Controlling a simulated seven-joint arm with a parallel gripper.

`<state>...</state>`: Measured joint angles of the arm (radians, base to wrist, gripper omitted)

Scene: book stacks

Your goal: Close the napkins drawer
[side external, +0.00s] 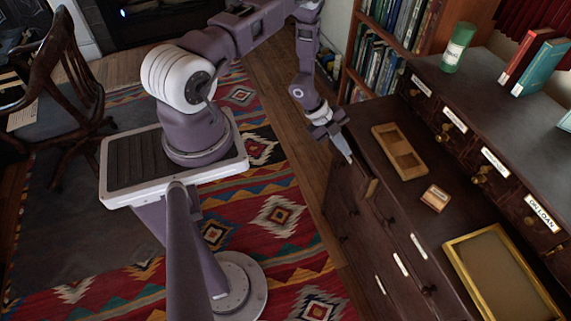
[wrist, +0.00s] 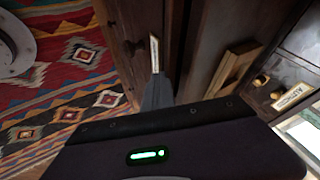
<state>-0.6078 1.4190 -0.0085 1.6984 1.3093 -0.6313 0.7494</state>
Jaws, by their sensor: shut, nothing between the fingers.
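The dark wooden cabinet (side external: 455,218) has lower front drawers with pale label strips and dark knobs, and a row of small labelled drawers along its raised back. I cannot read which label says napkins. A light brown edge (side external: 371,188) shows at the top of the front near my gripper; I cannot tell if it is an open drawer. My gripper (side external: 346,156) is shut and empty, pointing down beside the cabinet's front top corner. In the wrist view its fingers (wrist: 158,92) are close to a front label (wrist: 154,54); contact is unclear.
On the cabinet lie a wooden tray (side external: 400,151), a small box (side external: 435,198) and a gold frame (side external: 451,243). A green container (side external: 458,47) and books (side external: 541,66) stand on the upper shelf. Free room lies over the patterned rug (side external: 275,213).

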